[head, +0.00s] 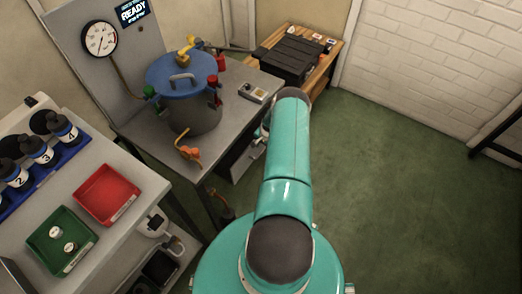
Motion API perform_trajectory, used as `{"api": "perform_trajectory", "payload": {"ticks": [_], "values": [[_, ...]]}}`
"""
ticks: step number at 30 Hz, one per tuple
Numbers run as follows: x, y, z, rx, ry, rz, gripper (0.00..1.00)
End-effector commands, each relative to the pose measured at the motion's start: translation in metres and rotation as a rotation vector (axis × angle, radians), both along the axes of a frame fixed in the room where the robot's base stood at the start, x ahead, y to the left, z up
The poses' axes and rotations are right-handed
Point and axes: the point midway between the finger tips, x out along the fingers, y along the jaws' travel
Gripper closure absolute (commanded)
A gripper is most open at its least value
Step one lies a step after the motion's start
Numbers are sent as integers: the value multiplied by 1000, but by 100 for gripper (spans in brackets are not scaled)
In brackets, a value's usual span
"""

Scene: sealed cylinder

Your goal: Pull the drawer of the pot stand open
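The pot stand (203,160) is a grey-topped table left of centre, bearing a grey pot with a blue lid (178,78). A pale drawer front (242,160) shows under the right part of its top, partly hidden behind my teal arm. I cannot tell whether the drawer is open or shut. My arm reaches forward to the stand's right front side. A small pale part of my gripper (265,130) shows at the arm's left edge, close to the drawer. The fingers are hidden, so I cannot see whether they touch it.
A wooden bench (325,62) with a black case (290,56) stands behind. At left, a bench holds a red tray (106,194), a green tray (62,240) and numbered bottles (40,152). Green floor (400,190) on the right is clear.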

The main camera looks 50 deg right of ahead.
Motion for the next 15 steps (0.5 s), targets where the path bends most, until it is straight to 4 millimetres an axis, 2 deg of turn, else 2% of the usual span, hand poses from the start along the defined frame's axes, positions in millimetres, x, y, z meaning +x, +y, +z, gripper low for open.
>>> {"api": "perform_trajectory", "payload": {"ticks": [1,6,15], "values": [[1,1,-10,0,0,-1,66],[6,1,-30,0,1,0,66],[10,0,-40,-1,1,-1,66]]}}
